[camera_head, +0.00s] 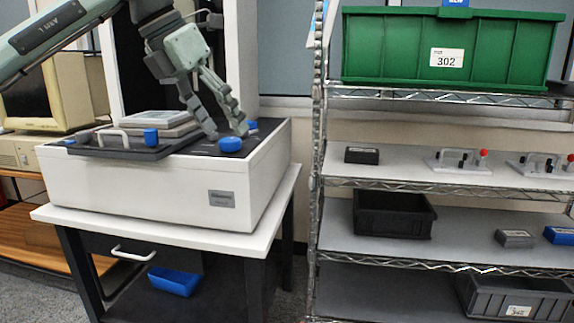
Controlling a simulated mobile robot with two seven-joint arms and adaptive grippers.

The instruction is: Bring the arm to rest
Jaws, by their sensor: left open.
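My left arm (60,30) comes in from the upper left. Its gripper (227,132) points down over the dark top of the white machine (150,190), with its two fingers spread apart and nothing held between them. The fingertips are close to a blue round knob (230,145) on that top; I cannot tell whether they touch it. Another blue piece (251,125) shows just behind the fingertips. My right gripper is not in view.
The machine stands on a white-topped table (95,222) with a blue bin (174,281) below. A dark plate with a handle (113,135) lies at the machine's left. A wire shelf (430,183) with a green crate (400,50) stands to the right. An old monitor (45,92) is at left.

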